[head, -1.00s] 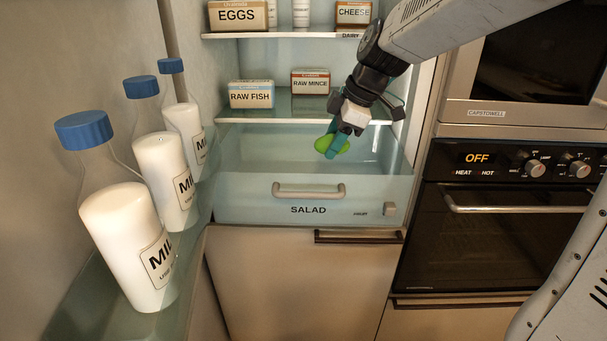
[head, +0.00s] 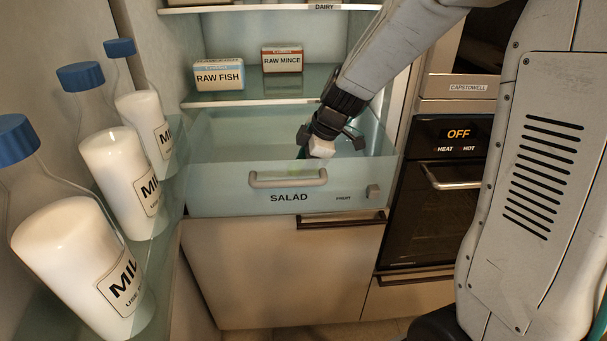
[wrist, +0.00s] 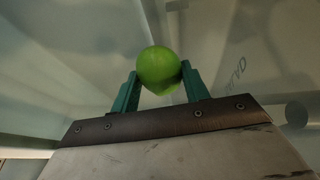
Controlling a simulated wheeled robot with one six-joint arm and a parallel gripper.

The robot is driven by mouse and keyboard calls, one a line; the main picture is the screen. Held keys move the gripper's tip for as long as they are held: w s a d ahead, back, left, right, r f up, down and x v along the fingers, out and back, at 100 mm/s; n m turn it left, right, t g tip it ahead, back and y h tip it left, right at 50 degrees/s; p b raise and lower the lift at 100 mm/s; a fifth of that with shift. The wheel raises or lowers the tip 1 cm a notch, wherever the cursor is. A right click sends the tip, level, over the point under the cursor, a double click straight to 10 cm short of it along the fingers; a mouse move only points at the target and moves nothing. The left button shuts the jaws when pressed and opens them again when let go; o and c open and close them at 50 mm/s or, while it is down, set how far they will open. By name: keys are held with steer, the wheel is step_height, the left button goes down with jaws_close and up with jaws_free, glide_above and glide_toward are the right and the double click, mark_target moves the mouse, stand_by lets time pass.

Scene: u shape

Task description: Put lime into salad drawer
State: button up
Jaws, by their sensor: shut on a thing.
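The lime (wrist: 159,69) is round and green, held between the two teal fingers of my gripper (wrist: 161,82) in the wrist view. The salad drawer (head: 220,200) is pulled open, with a pale translucent front, a handle and the word SALAD. In the head view my gripper (head: 302,153) reaches down into the drawer, behind its front panel. The fingers and the lime are mostly hidden there by my wrist and the drawer front. I cannot tell whether the lime touches the drawer floor.
Several milk bottles (head: 118,165) stand in the door shelf at left. Raw fish (head: 218,74) and raw mince (head: 282,59) boxes sit on the shelf above the drawer. An oven (head: 440,215) is at right. The left part of the drawer looks clear.

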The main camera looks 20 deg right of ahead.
steer(key=shift+f, duration=1.65)
steer(key=shift+f, duration=0.15)
steer(key=o, duration=1.1)
steer(key=v, duration=1.2)
steer(key=shift+r, duration=0.2)
steer(key=shift+s, duration=0.1)
